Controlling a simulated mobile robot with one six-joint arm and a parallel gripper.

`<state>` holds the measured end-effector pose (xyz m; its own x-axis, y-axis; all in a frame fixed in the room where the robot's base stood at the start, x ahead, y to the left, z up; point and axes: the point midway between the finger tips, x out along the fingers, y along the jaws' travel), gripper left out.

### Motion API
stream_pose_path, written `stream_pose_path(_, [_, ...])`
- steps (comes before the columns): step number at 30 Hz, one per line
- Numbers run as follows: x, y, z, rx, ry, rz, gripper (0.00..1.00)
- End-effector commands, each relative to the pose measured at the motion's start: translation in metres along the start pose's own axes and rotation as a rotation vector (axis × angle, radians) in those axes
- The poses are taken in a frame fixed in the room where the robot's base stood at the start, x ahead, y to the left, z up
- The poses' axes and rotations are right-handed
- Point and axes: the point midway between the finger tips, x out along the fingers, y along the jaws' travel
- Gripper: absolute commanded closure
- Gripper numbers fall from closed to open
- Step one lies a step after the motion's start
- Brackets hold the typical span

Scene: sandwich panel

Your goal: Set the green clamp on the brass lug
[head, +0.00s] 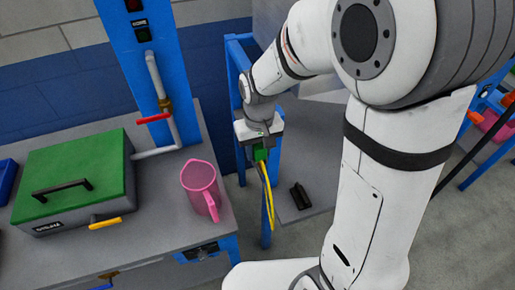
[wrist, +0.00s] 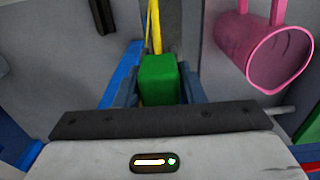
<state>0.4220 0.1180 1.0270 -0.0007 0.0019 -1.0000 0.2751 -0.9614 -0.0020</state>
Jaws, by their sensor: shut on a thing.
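My gripper (head: 259,142) is shut on the green clamp (head: 260,153), held in the air beside the right edge of the bench. In the wrist view the green clamp (wrist: 158,78) sits between the fingers of my gripper (wrist: 158,90). A yellow cable (head: 268,195) hangs down from the clamp. I cannot make out the brass lug for certain. A small brass-coloured fitting (head: 165,104) shows on the pipe at the blue post, but I cannot tell that it is the lug.
A pink jug (head: 201,188) stands on the grey bench near its right edge, left of my gripper. A green-lidded box (head: 75,170) with a black handle is further left. A red-handled valve (head: 153,118) sits on the pipe. A black object (head: 300,196) lies on the grey surface at right.

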Motion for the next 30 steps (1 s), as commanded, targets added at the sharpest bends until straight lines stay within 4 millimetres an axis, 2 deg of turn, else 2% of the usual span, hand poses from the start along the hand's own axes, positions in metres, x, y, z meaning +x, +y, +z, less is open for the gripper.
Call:
stream_pose_path(2, [0.002,0.0,0.0,0.0,0.0,0.0,0.91])
stream_pose_path(3, [0.002,0.0,0.0,0.0,0.0,0.0,0.63])
stream_pose_path(12, [0.001,0.0,0.0,-0.001,0.0,0.0,0.39])
stream_pose_path(19, [0.001,-0.001,0.0,-0.001,0.0,0.0,0.39])
stream_pose_path(22, [-0.005,-0.001,0.0,-0.001,0.001,0.0,0.39])
stream_pose_path(30, [-0.05,-0.001,-0.001,-0.001,0.006,0.0,0.39])
